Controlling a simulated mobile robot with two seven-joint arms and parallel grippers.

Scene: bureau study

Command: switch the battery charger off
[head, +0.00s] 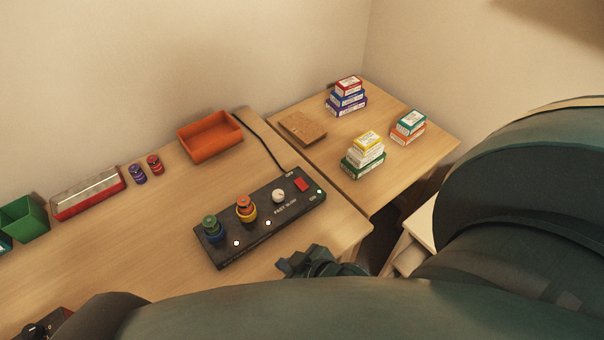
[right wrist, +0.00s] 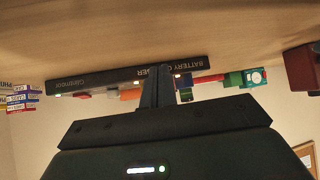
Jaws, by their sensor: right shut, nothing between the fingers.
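The battery charger (head: 262,232) is a long black box on the desk. It carries a red rocker switch (head: 301,184) at its right end, a pale knob (head: 278,195) and two stacks of round coloured cells, green-blue (head: 211,226) and orange-yellow (head: 245,207). Small lights glow along its front. I cannot tell which way the switch is tipped. My right gripper (head: 288,265) is shut and empty, in front of the charger and apart from the switch. In the right wrist view the closed fingers (right wrist: 157,72) point at the charger's lettered front (right wrist: 105,79), seen upside down. My left gripper is not in view.
An orange tray (head: 211,138), two small cells (head: 146,170), a red-and-silver tin (head: 88,193) and a green bin (head: 24,219) line the desk's back. A lower side table (head: 385,118) holds stacked small boxes (head: 364,155). A black cable runs behind the charger.

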